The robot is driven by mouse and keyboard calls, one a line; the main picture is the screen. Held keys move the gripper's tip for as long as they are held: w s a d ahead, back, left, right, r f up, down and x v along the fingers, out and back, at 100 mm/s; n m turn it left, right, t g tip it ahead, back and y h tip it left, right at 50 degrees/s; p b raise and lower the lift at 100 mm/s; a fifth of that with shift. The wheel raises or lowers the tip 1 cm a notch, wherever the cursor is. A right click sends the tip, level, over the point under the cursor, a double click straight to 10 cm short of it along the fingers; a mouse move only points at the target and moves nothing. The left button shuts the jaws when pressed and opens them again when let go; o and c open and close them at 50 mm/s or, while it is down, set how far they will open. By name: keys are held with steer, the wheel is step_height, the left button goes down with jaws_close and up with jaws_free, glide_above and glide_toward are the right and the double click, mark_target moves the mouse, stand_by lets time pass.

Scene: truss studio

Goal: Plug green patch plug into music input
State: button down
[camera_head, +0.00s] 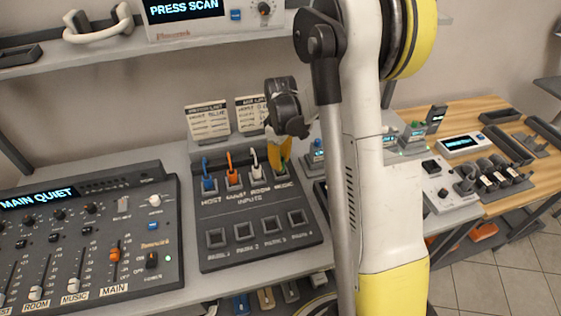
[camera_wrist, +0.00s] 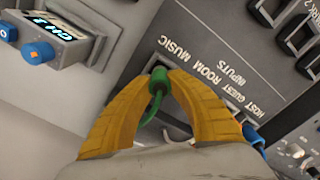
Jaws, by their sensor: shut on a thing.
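The green patch plug (camera_wrist: 158,80) is between the yellow fingertips of my gripper (camera_wrist: 161,74), with its green cable curving back between the fingers. My gripper (camera_head: 281,160) is shut on it, pointing down at the rear right of the dark patch box (camera_head: 212,220). The plug is at the input by the MUSIC label (camera_wrist: 177,45), the rightmost in the row in the head view. The fingers and plug hide that socket, and I cannot tell how deep the plug sits.
Blue (camera_head: 208,182), orange (camera_head: 232,178) and white (camera_head: 255,172) plugs stand in the neighbouring inputs. Several square sockets line the box's front. A mixer (camera_head: 85,245) is at left, two cards (camera_head: 208,121) stand behind, and a small device (camera_wrist: 62,40) is beside the box.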

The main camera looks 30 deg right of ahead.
steer(key=shift+f+b, duration=0.55)
steer(key=shift+f, duration=0.1)
steer(key=c, duration=1.6)
jaws_free()
steer(key=shift+r, duration=0.15)
steer(key=shift+r+p, duration=3.7)
steer(key=shift+r, duration=1.75)
